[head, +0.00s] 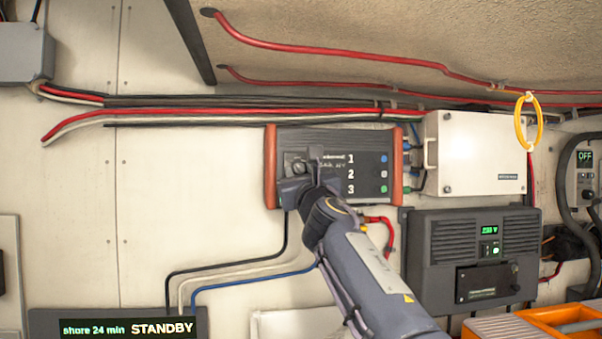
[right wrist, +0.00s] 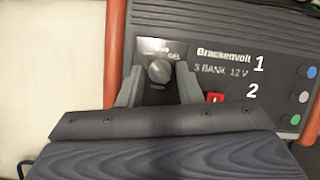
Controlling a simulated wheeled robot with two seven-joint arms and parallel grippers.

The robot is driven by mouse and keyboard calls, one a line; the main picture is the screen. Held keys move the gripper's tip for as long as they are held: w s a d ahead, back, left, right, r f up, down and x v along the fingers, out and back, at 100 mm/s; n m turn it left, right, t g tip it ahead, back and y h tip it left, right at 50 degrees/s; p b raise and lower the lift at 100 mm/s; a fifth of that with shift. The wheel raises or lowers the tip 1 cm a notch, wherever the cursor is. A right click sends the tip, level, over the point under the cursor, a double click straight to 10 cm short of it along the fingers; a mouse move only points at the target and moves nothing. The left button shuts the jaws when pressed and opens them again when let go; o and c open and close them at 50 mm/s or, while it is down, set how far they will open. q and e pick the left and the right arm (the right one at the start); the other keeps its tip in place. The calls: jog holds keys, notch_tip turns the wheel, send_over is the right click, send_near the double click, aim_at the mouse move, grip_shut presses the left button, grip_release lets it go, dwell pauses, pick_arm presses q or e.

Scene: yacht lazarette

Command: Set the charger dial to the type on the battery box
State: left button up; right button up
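The charger (head: 365,170) is a dark ribbed box with orange-red ends on the wall, marked "Brackenvolt 3 BANK 12 V" in the right wrist view (right wrist: 225,35). Its round grey dial (right wrist: 158,71) sits at the upper left of its face. Small lettering above the dial seems to include "GEL"; the rest and the pointer's setting are too blurred to read. My right gripper (right wrist: 159,75) is open, its fingers on either side of the dial with visible gaps. In the head view my right gripper (head: 303,176) covers the dial. No battery type label is readable. My left gripper is out of view.
A white box (head: 480,155) hangs right of the charger, above a dark vented unit (head: 455,245) with a green display. Red and black cables run above. A yellow ring (head: 516,124) hangs at upper right. A display (head: 130,328) reads "STANDBY". Bare wall lies left.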

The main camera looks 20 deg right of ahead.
grip_shut()
